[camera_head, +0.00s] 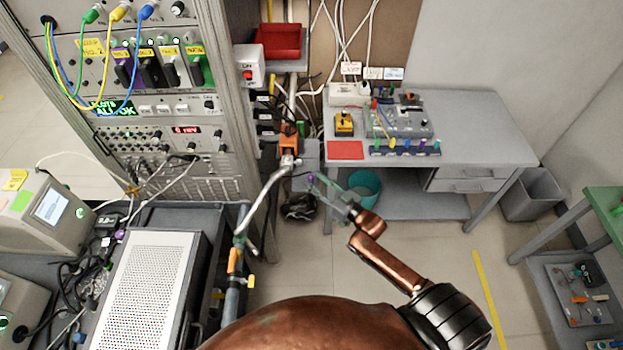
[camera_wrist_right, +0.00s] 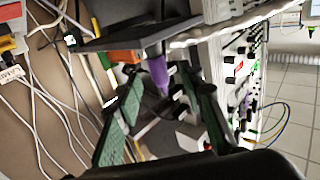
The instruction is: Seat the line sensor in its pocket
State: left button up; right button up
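My right gripper (camera_head: 320,183) reaches out past the pipe, in front of the left side of the back table. Its two green finger pads stand apart in the right wrist view (camera_wrist_right: 158,82). A small purple piece (camera_wrist_right: 158,72) shows between the fingertips, with a gap seeming to show on each side; it also shows at the tips in the head view (camera_head: 311,179). I cannot tell whether it is the line sensor or whether a finger touches it. No pocket can be made out for certain. My left gripper is not in view.
A bent grey pipe (camera_head: 262,198) rises just left of the right gripper, near an orange unit (camera_head: 289,141). An instrument rack (camera_head: 150,150) stands at left. The back table (camera_head: 478,125) carries a red mat (camera_head: 346,150) and equipment. A teal bin (camera_head: 365,188) stands below. Loose cables hang nearby.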

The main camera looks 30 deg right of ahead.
jog(key=x, duration=0.2)
jog(key=shift+w+a+f, duration=0.1)
jog(key=shift+w, duration=0.3)
jog(key=shift+c, duration=0.6)
grip_shut()
